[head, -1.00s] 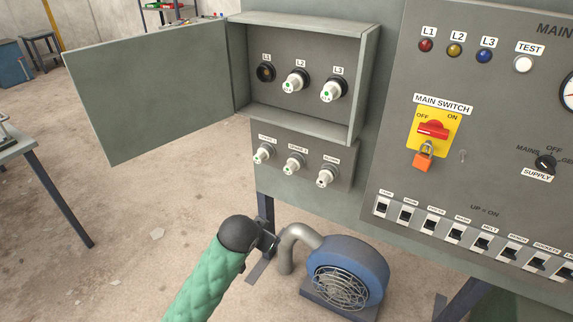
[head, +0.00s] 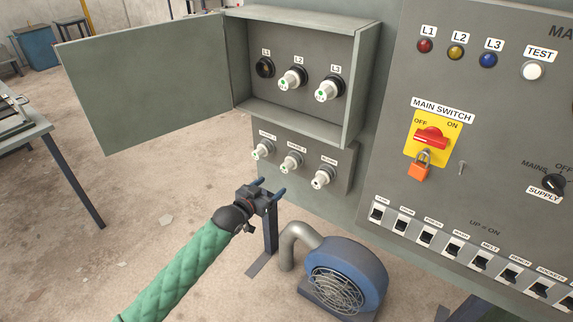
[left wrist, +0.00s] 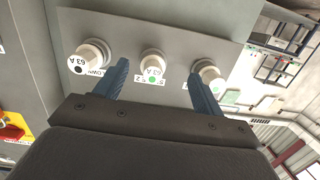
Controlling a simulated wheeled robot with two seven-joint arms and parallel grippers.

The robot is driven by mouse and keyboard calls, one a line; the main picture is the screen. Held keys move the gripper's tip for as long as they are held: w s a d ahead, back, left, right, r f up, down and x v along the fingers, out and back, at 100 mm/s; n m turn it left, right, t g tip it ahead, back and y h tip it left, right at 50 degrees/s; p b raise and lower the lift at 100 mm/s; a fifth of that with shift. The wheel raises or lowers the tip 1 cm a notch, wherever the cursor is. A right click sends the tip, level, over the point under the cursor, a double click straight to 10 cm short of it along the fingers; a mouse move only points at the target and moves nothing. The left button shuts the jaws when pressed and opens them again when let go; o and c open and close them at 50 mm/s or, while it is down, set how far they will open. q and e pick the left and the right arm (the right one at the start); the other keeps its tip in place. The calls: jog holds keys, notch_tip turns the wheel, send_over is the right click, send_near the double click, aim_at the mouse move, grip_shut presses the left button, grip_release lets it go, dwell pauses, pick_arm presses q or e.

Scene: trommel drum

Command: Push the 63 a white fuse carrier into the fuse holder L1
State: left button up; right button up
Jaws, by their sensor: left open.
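The fuse holder L1 (head: 264,67) is a dark, empty round socket inside the open fuse box. On the panel below sit three white carriers: the left spare (head: 262,151), the middle spare (head: 291,162) and the blown one (head: 322,178). In the left wrist view the middle carrier (left wrist: 152,64) reads 63 A with a green dot, and the blown one (left wrist: 92,54) has a black dot. The right one there (left wrist: 207,70) is partly hidden by a finger. My left gripper (head: 271,187) is open and empty, below and apart from these carriers. My right gripper is not in view.
Holders L2 (head: 291,79) and L3 (head: 327,90) hold white carriers with green dots. The box door (head: 150,85) stands open to the left. A blue blower (head: 345,275) is on the floor below. The main switch (head: 431,138) with its padlock is to the right.

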aim_at(284, 169)
pick_arm(q)
jog(key=shift+s+d+r+t+h, duration=0.15)
jog(key=shift+r+t+h, duration=0.45)
jog(key=shift+r, duration=0.7)
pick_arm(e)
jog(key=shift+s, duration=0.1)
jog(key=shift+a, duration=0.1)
pick_arm(q)
jog(key=b+x, duration=0.1)
jog(key=x, duration=0.2)
jog(key=shift+f+b, duration=0.1)
jog(key=shift+b, duration=0.2)
jog(key=x, duration=0.4)
jog(key=shift+b, duration=0.4)
jog(key=shift+x, duration=1.05)
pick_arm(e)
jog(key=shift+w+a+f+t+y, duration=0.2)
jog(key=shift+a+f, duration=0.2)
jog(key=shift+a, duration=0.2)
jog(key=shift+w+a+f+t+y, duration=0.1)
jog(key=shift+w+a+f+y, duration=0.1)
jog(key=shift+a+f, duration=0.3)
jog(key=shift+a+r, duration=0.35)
